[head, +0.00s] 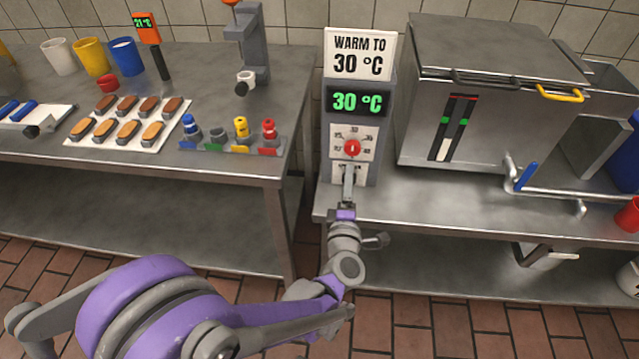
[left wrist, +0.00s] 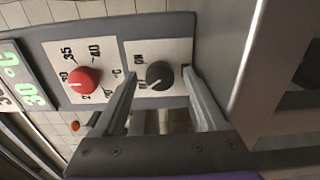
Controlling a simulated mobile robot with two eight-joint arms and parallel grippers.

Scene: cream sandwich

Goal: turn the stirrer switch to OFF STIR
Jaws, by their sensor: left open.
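The stirrer switch is a round black knob (left wrist: 160,75) on a white plate in the left wrist view. A short pale mark on it points to the lower left, towards the lower of two small labels that I cannot read clearly. My left gripper (head: 348,168) is at the lower front of the grey control box (head: 371,105). In the left wrist view its open fingers (left wrist: 159,74) stand on either side of the black knob, apart from each other. I cannot tell whether they touch it. In the head view the gripper hides the knob.
A red dial (head: 352,148) sits just above the switch; it also shows in the left wrist view (left wrist: 84,80). The green display (head: 357,102) and a sign (head: 359,53) both read 30 °C. A steel tank (head: 480,100) stands close on the right. A steel table (head: 250,172) is left.

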